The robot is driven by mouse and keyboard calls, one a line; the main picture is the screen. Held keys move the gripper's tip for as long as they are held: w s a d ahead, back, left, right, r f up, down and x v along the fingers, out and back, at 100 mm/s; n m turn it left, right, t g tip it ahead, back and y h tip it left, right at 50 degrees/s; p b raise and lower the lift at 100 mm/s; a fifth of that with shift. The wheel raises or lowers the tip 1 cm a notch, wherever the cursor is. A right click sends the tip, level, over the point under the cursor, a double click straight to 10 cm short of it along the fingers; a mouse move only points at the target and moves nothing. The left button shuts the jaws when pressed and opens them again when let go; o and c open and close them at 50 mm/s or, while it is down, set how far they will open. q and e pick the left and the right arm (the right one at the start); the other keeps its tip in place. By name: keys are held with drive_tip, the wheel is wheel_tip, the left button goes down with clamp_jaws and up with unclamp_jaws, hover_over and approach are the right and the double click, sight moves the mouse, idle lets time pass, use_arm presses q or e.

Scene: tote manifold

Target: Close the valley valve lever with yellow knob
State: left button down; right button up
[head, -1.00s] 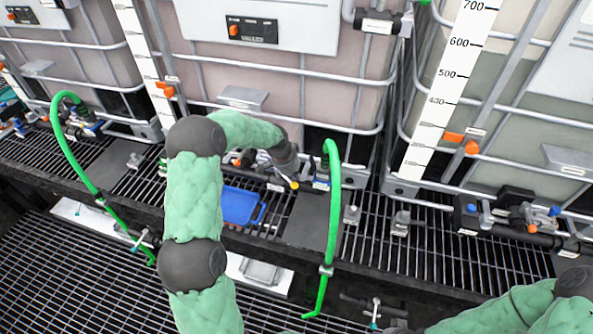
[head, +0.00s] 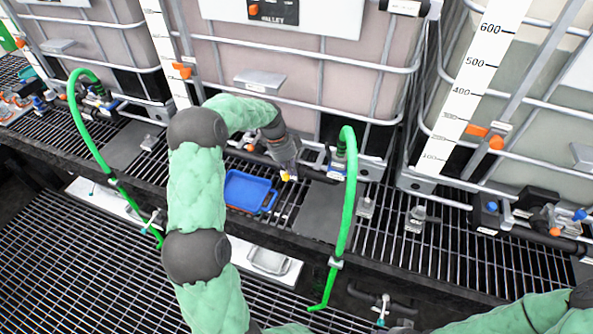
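The middle tote carries a panel whose label reads "VALLEY" (head: 273,11). Its valve pipework (head: 312,172) runs low in front of the tote, partly hidden by my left arm. My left gripper (head: 287,172) is at this pipework, pointing down and away. A small yellow knob (head: 286,177) shows right at its fingertips. The fingers are small and partly hidden, so I cannot tell whether they hold the knob or only touch it. The lever itself is hidden. My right arm shows at the lower right, but its gripper is not in view.
A blue tray (head: 247,192) sits on the grating below the valve. A green hose (head: 348,200) rises just right of my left gripper; another green hose (head: 82,120) stands at left. A right-hand valve with blue and orange parts (head: 555,218) sits before the next tote.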

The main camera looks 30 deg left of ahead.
use_arm(q)
drive_tip(key=shift+s+a, duration=0.25)
drive_tip(key=shift+a, duration=0.1)
drive_tip(key=shift+d, duration=0.1)
idle(0.5)
wheel_tip(320, 180, up, 9)
drive_tip(key=shift+w+d+f, duration=0.15)
drive_tip(key=shift+d, duration=0.15)
idle(0.3)
idle(0.5)
